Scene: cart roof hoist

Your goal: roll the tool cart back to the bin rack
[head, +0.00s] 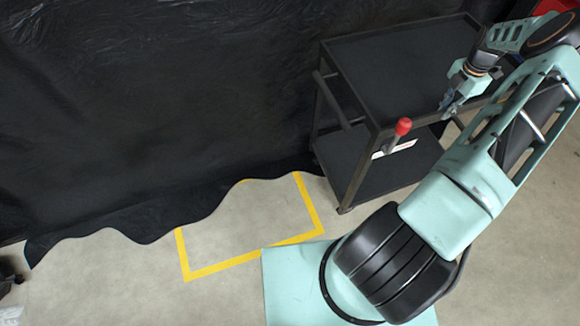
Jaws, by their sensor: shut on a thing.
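The tool cart (395,62) is black with two shelves and stands upright at the upper right, beside the black sheet. A bar handle (333,101) is on its left end. A lever with a red knob (403,126) sticks up at its near side, by a white label. My gripper (450,106) is at the near edge of the cart's top shelf, right of the red knob. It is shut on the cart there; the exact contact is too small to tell. I cannot make out a bin rack.
A black plastic sheet (140,100) hangs over the left and back, its wavy hem on the floor. A yellow taped outline (228,264) on the concrete floor lies left of the cart, partly under the sheet. A red object (556,6) shows at the top right corner. Floor at lower left is mostly clear.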

